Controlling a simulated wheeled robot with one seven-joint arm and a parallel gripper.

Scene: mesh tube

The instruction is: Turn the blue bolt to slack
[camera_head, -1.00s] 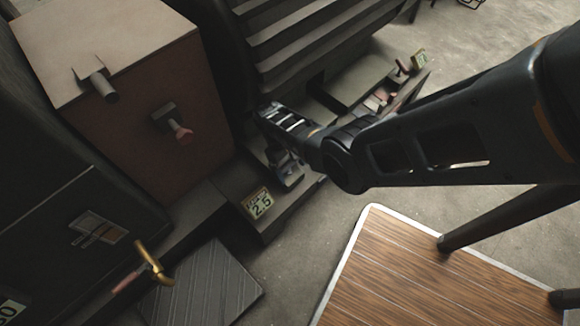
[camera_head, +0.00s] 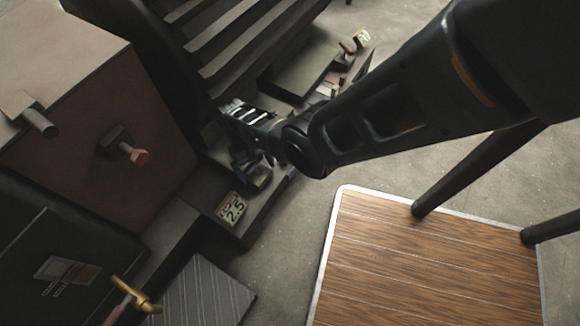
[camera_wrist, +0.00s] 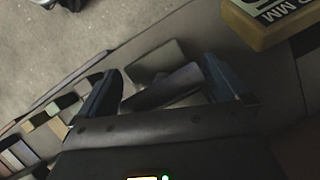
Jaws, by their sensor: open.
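No clearly blue bolt stands out in either view. In the wrist view, my gripper (camera_wrist: 164,68) is open, with its two dark blue fingers spread apart. Between and beyond the fingers lies a dark blue-grey elongated piece (camera_wrist: 164,86), beside a grey block (camera_wrist: 153,59); I cannot tell if either belongs to the bolt, or whether a finger touches them. In the head view, my arm reaches over a dark ledge, and a dark bluish shape (camera_head: 257,176) shows below its end. The gripper's fingers are hard to make out there.
A 2.5 sign (camera_head: 232,208) stands on the ledge near my gripper. A red-tipped bolt (camera_head: 138,156) juts from the brown box (camera_head: 85,120). A brass handle (camera_head: 136,294) is at lower left. Small coloured blocks (camera_wrist: 40,125) lie left of my gripper. A wooden platform (camera_head: 420,260) is at lower right.

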